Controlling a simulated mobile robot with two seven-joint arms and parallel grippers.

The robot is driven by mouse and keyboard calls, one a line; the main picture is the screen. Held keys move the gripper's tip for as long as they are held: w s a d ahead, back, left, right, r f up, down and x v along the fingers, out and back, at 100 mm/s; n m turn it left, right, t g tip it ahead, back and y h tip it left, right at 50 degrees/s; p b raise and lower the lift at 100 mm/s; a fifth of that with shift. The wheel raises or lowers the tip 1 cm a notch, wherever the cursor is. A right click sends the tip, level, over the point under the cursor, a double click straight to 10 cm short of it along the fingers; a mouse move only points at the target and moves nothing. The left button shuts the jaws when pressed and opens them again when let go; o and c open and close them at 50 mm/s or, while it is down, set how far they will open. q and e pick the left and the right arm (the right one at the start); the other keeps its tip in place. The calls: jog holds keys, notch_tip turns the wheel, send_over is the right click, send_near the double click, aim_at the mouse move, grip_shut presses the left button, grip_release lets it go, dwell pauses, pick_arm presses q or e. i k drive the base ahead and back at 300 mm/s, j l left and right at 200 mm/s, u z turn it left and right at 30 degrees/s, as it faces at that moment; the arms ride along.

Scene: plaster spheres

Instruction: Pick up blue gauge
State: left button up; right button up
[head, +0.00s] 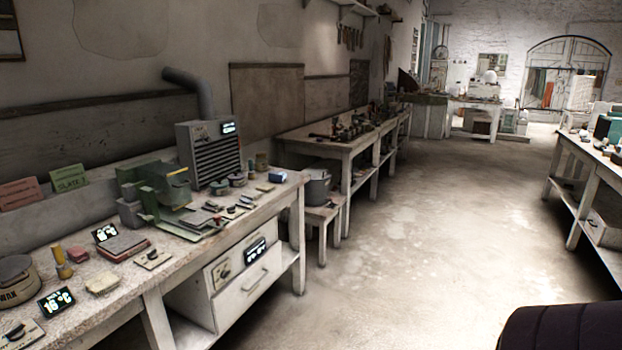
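A small blue block-like object with a pale top (277,176) lies near the right end of the left workbench (290,190). It is the only clearly blue thing I make out, but it is too small to tell whether it is the blue gauge. Neither of my grippers is in view.
The left bench also holds a grey vented unit (208,155) with a pipe, a green machine (160,187), small tools and displays. A bucket (317,187) stands on a low stool beside the bench's right end. Another bench (594,150) stands at right. The middle floor (400,245) is clear.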

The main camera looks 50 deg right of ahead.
aim_at(278, 177)
jog(key=z, duration=1.45)
jog(key=i+l+z, duration=0.3)
jog(key=i, duration=0.3)
jog(key=i+z, duration=0.3)
jog(key=i, duration=0.35)
jog(key=i+l, duration=0.15)
jog(key=i, duration=1.1)
jog(key=i+u, duration=0.4)
jog(key=i+l+u, duration=0.25)
jog(key=u, duration=0.15)
jog(key=i+l+u, duration=0.7)
jog(key=u, duration=0.15)
